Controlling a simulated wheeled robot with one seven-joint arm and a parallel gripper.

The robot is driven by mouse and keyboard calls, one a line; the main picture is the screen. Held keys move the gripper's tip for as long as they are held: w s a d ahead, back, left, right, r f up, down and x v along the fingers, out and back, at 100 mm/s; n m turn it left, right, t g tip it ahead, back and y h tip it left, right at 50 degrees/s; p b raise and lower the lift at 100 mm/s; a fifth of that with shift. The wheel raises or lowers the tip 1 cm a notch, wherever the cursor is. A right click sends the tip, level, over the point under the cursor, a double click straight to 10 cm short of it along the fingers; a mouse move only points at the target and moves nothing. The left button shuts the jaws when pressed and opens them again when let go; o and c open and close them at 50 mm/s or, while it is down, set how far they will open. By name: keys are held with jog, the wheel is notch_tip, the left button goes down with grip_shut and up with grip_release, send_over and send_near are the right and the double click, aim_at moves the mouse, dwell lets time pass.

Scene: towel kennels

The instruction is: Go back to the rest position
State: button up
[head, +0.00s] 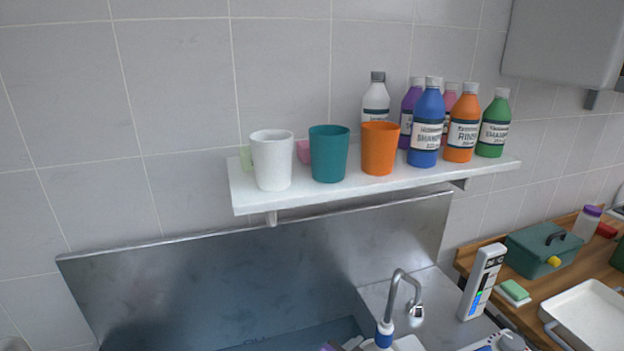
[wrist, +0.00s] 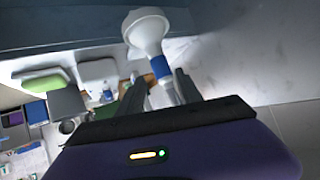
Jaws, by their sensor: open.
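My gripper (wrist: 159,94) shows in the wrist view with its two dark fingers apart. A white round-headed fixture with a blue band (wrist: 148,30) appears between and beyond the fingers. I cannot tell whether they touch it; the jaws are not closed on it. In the head view, a blue-banded white part (head: 384,333) shows at the bottom edge beside the curved metal spout (head: 401,282). I cannot make out my gripper clearly there.
A white wall shelf (head: 370,188) carries cups and several bottles above the steel basin backsplash (head: 250,270). A white upright device (head: 482,283) stands right of the spout. A wooden counter (head: 535,288) holds a green box (head: 540,252) and a white tray (head: 592,315). The wall at left is bare.

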jog(key=s+f+t+y+b, duration=0.1)
jog(key=s+f, duration=0.1)
jog(key=s, duration=0.4)
jog(key=s+a+f+n+t+b, duration=0.1)
jog(key=s+f, duration=0.2)
jog(key=s, duration=0.2)
jog(key=s+f+t+y+b, duration=0.1)
jog(key=s+f, duration=0.1)
jog(key=s, duration=0.4)
jog(key=s+d+n+y+b, duration=0.1)
jog(key=s+d+n, duration=0.1)
jog(key=s, duration=0.4)
jog(key=s+d+n+t+y+b, duration=0.1)
jog(key=s+d+n+y+b, duration=0.1)
jog(key=s+d, duration=0.3)
jog(key=s+d+n+t+y+b, duration=0.1)
jog(key=s+d+n+b, duration=0.1)
jog(key=s, duration=0.7)
jog(key=shift+d+f+n, duration=0.2)
jog(key=shift+d+n, duration=0.7)
jog(key=shift+n, duration=0.2)
